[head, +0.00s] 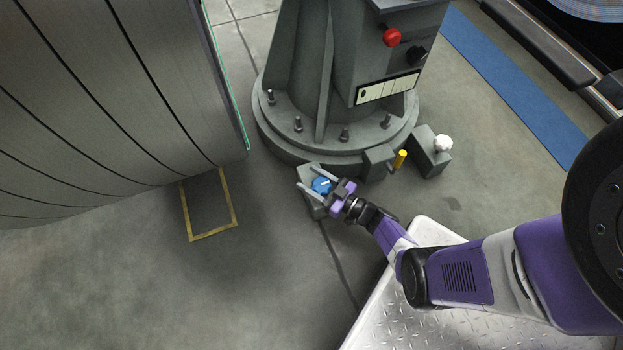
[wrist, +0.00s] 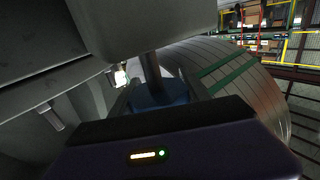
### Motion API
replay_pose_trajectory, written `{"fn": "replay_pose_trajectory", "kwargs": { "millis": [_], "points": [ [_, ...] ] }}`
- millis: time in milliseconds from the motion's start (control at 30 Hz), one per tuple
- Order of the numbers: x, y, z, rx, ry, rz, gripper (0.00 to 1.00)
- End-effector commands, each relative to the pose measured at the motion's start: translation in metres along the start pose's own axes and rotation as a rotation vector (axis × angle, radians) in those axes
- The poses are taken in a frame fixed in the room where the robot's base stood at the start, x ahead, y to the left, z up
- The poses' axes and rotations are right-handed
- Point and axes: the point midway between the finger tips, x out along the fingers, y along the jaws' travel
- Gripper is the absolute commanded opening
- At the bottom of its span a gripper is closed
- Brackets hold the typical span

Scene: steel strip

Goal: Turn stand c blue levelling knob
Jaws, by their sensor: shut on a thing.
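The blue knob (head: 321,186) sits on a small grey block (head: 312,203) at the foot of a grey stand (head: 345,85). A white mark shows on its top. My gripper (head: 318,181) reaches in from the lower right, with one finger on each side of the knob, and is shut on it. In the wrist view the blue knob (wrist: 158,96) is partly hidden behind the dark gripper body. A yellow knob (head: 400,158) and a white knob (head: 442,143) sit on neighbouring blocks to the right.
A large steel coil (head: 110,90) fills the upper left. A yellow floor outline (head: 212,237) lies beside it. A red button (head: 392,37) and a black knob (head: 418,56) are on the stand. A tread-plate platform (head: 405,315) is at the lower right. The floor at lower left is clear.

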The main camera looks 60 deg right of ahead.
Motion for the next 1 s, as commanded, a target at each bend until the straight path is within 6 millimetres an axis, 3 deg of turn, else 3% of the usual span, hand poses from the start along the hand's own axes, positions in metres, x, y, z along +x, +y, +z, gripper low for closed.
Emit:
{"fn": "replay_pose_trajectory", "kwargs": {
  "millis": [367,1000],
  "points": [
    [-0.001,0.001,0.0,0.002,-0.001,0.076,0.14],
    [-0.004,0.014,0.001,0.002,-0.001,0.483,0.14]
  ]
}}
